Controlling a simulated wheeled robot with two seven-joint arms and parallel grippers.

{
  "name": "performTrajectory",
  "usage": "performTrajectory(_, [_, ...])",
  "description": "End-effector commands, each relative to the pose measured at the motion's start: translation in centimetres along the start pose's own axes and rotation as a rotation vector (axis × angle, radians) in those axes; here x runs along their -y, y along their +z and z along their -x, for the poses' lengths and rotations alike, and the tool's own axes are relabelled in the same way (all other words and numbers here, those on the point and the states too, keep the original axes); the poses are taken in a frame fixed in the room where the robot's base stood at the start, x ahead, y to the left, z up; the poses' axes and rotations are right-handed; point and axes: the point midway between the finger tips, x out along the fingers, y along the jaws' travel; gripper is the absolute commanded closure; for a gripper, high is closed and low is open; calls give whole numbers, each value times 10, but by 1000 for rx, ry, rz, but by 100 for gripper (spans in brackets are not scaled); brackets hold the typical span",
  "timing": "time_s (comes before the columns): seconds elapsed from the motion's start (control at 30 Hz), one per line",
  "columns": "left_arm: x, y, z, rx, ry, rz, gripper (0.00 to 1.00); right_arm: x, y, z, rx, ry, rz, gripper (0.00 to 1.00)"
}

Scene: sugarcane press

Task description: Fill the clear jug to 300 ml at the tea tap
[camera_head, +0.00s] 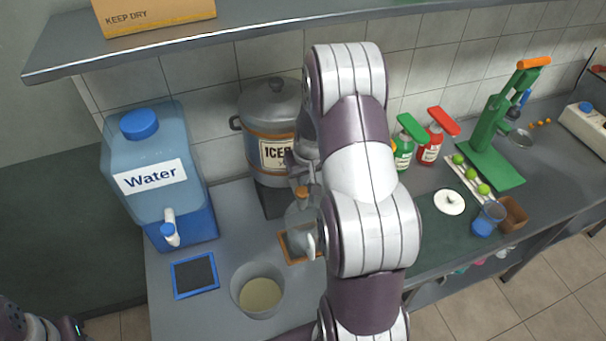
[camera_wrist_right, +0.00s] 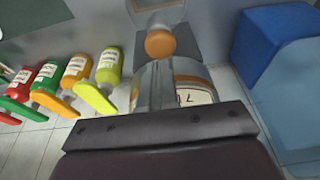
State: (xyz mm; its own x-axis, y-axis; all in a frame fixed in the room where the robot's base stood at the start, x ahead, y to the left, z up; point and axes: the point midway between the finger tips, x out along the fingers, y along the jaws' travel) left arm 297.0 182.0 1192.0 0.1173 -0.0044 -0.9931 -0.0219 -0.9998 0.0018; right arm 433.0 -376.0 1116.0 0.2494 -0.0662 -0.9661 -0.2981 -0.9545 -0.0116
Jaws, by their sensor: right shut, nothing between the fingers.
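The tea pot (camera_head: 262,115) is a grey lidded urn with an ICED TEA label, partly hidden by my right arm. Its tap has an orange handle (camera_head: 302,192), and an orange knob (camera_wrist_right: 160,43) shows in the wrist view. The clear jug (camera_head: 298,215) stands below the tap on an orange-edged mat (camera_head: 287,250). My arm hides part of it, and I cannot read its level. My right gripper (camera_head: 297,165) is shut and empty near the tap, in front of the pot; its fingers (camera_wrist_right: 155,88) also show in the wrist view. Only a bit of my left arm shows at lower left.
A blue water dispenser (camera_head: 150,150) stands left, with a blue-framed pad (camera_head: 195,274) before it. A tub with pale contents (camera_head: 260,293) sits at the front. Pump bottles (camera_head: 430,145), limes (camera_head: 470,174) and a green press (camera_head: 492,140) stand right. A shelf (camera_head: 250,28) hangs above.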

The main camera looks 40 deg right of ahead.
Motion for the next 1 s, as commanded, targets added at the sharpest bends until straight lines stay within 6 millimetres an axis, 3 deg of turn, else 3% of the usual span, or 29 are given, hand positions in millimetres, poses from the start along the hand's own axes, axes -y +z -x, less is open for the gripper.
performTrajectory(0.17, [0,0,3,0,0,0,57,0,4,-10,0,1,0,100])
performTrajectory(0.47, [0,0,3,0,0,0,57,0,4,-12,-1,1,1,100])
performTrajectory(0.7, [0,3,-25,1,0,0,57,0,11,-37,0,1,0,100])
performTrajectory(1.0, [0,3,-22,0,0,0,57,1,15,-36,13,-2,0,100])
